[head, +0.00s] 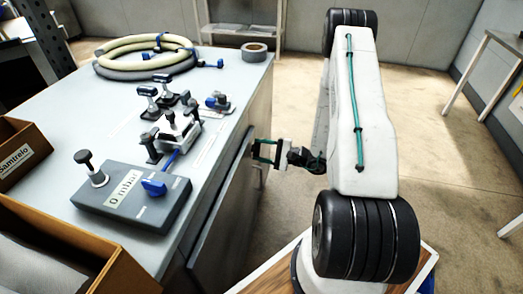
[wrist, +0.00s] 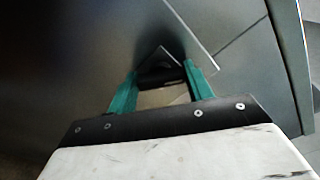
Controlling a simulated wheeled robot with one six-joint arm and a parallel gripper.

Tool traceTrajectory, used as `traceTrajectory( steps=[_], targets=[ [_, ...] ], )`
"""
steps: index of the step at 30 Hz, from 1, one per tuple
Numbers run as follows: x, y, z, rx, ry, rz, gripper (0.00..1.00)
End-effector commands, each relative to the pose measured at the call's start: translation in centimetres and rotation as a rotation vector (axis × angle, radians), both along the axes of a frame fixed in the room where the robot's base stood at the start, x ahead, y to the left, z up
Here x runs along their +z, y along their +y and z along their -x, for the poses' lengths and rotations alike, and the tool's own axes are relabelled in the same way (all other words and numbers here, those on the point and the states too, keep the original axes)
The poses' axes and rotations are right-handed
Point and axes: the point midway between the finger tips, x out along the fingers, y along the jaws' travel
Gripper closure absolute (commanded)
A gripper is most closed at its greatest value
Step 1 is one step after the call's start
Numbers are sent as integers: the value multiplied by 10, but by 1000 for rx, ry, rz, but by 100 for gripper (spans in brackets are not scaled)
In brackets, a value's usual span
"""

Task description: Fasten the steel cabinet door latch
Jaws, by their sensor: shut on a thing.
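The steel cabinet door (head: 222,212) is a grey panel on the side of the bench, facing my arm. My gripper (head: 262,152) is at the upper part of this side, to the right of the bench top. In the wrist view my gripper (wrist: 159,74) has two green fingers on either side of a dark, bar-like piece, which looks like the latch (wrist: 160,78). The fingers are shut on it. A pale angled metal edge shows around it. The latch is hidden in the head view, and I cannot tell its exact position.
The bench top holds a grey control box (head: 130,199) with a blue knob, several clamp fittings (head: 178,128), a coiled hose (head: 140,58) and a tape roll (head: 254,51). Brown bins stand at the left. The floor (head: 430,130) right of my arm is clear.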

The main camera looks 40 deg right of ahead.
Motion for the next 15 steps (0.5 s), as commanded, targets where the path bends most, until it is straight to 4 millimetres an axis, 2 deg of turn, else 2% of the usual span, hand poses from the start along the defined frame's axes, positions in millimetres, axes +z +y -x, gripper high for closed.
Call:
traceTrajectory(
  steps=[15],
  targets=[
    [-2,1,0,0,-260,333,72]
  ],
)
